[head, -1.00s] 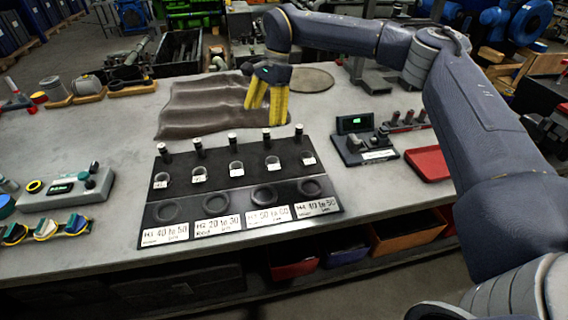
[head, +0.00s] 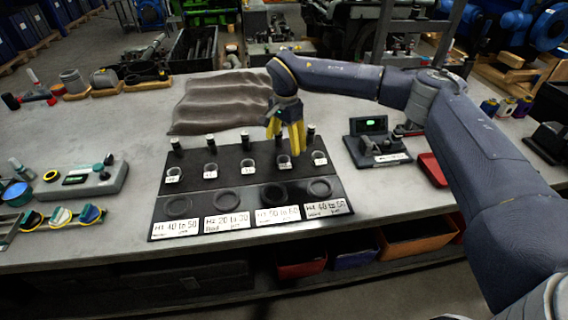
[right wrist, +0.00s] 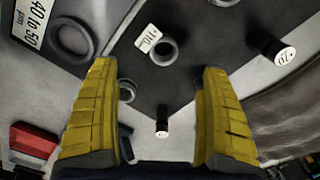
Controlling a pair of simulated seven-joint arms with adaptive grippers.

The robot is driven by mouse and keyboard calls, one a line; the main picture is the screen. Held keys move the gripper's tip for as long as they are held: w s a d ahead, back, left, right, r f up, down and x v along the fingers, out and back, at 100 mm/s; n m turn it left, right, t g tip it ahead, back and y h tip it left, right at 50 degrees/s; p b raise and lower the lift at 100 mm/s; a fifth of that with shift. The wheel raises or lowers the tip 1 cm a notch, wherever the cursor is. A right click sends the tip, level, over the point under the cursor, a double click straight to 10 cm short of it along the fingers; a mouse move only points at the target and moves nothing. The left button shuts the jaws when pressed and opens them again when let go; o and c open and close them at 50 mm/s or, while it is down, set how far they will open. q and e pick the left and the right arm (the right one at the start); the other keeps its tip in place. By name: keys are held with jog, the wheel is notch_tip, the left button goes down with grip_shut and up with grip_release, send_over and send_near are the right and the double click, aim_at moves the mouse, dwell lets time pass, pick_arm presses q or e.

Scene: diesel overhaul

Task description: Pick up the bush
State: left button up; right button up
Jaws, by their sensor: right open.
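Several small grey ring-shaped bushes stand in a row on the black board (head: 234,182), each with a white tag; one is the bush (head: 248,163) near the middle. My right gripper (head: 288,150), with yellow fingers, points down over the right part of this row and partly hides it. In the right wrist view the gripper (right wrist: 155,75) is open with nothing held. One tagged bush (right wrist: 166,51) lies just past the fingertips, and another bush (right wrist: 127,91) shows beside the left finger. I cannot tell which bush is meant. My left gripper is out of view.
Black pins with white caps (head: 210,141) stand behind the bushes; larger dark rings (head: 227,199) lie in front, above labels. A brown cloth (head: 222,103) lies behind the board. A gauge box (head: 378,142) and red tray (head: 434,168) are on the right, a grey device (head: 85,180) on the left.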

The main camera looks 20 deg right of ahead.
aim_at(285, 162)
jog(key=shift+s+a+f, duration=0.1)
jog(key=shift+f, duration=2.05)
jog(key=shift+s+a+f, duration=0.1)
jog(key=shift+f, duration=2.05)
jog(key=shift+d, duration=0.1)
jog(key=c, duration=1.2)
jog(key=shift+c, duration=0.3)
